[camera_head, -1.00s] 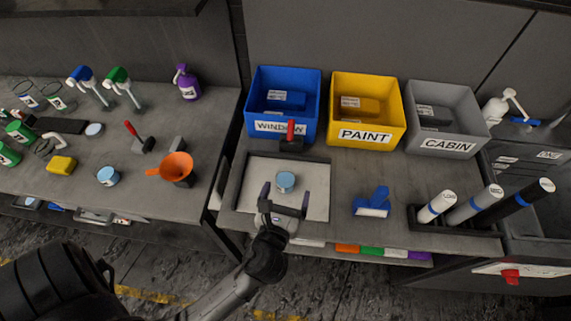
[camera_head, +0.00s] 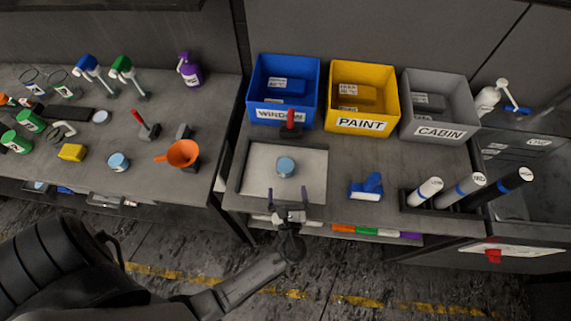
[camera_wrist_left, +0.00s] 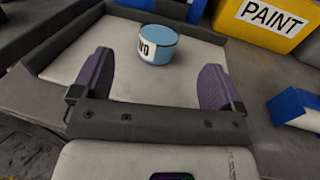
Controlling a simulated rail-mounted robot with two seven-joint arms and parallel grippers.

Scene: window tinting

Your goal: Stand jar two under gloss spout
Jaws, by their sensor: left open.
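A light blue jar (camera_head: 286,168) stands upright on the pale inset tray (camera_head: 258,187) of the right bench. In the left wrist view the jar (camera_wrist_left: 158,45) has a white label, partly turned away; its last letters look like "WO". My left gripper (camera_head: 288,203) is open and empty at the tray's front edge, with its fingers pointing toward the jar and apart from it. A second light blue jar (camera_head: 118,161) stands on the left bench. Blue-topped (camera_head: 88,68) and green-topped (camera_head: 123,70) pump spouts stand at the back there; I cannot read which is gloss. My right gripper is not in view.
Blue (camera_head: 283,118), yellow (camera_head: 362,112) and grey (camera_head: 437,117) bins line the right bench's back. An orange funnel (camera_head: 183,153) stands at the left bench's right end. A gap separates the benches.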

